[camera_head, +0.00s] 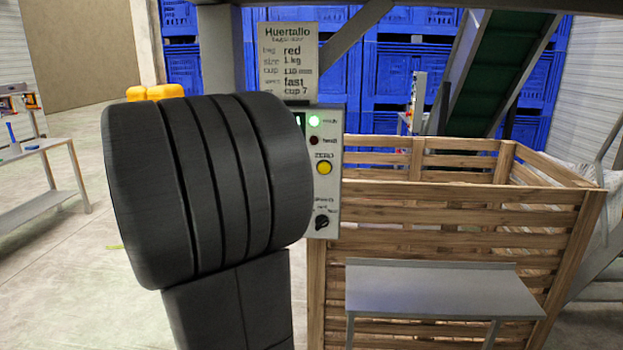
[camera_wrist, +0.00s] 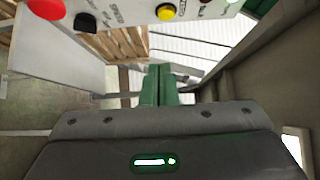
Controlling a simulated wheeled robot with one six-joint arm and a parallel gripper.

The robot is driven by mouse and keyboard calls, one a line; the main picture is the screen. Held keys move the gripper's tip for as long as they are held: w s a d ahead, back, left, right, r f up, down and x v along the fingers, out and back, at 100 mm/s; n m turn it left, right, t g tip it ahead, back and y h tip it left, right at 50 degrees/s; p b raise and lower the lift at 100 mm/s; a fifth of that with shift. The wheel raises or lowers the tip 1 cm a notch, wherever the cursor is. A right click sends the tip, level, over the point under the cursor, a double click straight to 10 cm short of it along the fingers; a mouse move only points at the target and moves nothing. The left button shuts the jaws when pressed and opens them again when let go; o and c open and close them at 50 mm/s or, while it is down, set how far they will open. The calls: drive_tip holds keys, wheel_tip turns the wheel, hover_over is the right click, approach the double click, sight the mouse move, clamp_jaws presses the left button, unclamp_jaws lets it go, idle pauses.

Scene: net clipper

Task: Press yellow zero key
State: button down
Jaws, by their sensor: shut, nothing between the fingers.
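The yellow zero key (camera_head: 324,168) is a round button on the light grey control panel (camera_head: 331,195), below a "ZERO" label. In the wrist view, the yellow key (camera_wrist: 166,12) shows near the top edge, with the panel upside down. My gripper (camera_wrist: 159,72) shows there as two green fingers side by side, shut and empty. Its tips appear below the key in the picture, apart from it. In the head view my dark arm hides the gripper and the panel's left part.
The panel also has a lit green lamp (camera_head: 314,121), a dark red lamp (camera_head: 314,141), a black knob (camera_head: 322,222) and a red button (camera_wrist: 46,9). A wooden crate (camera_head: 450,215) and a grey shelf (camera_head: 440,290) stand at right. Open floor lies left.

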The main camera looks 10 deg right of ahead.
drive_tip(key=p, duration=0.2)
approach(321, 172)
drive_tip(key=s+d, duration=0.2)
drive_tip(key=d, duration=0.3)
drive_tip(key=shift+w+d+f+p, duration=0.1)
drive_tip(key=shift+w+d, duration=0.15)
drive_tip(key=shift+w, duration=0.5)
drive_tip(key=shift+w+d+f+p, duration=0.1)
drive_tip(key=shift+w+d, duration=0.15)
drive_tip(key=shift+w, duration=0.5)
drive_tip(key=shift+w+d+f+p, duration=0.1)
drive_tip(key=shift+w+d, duration=0.1)
drive_tip(key=shift+w, duration=0.55)
drive_tip(key=shift+w+d, duration=0.15)
drive_tip(key=shift+w, duration=0.25)
drive_tip(key=shift+w+r, duration=0.15)
drive_tip(key=shift+r, duration=0.2)
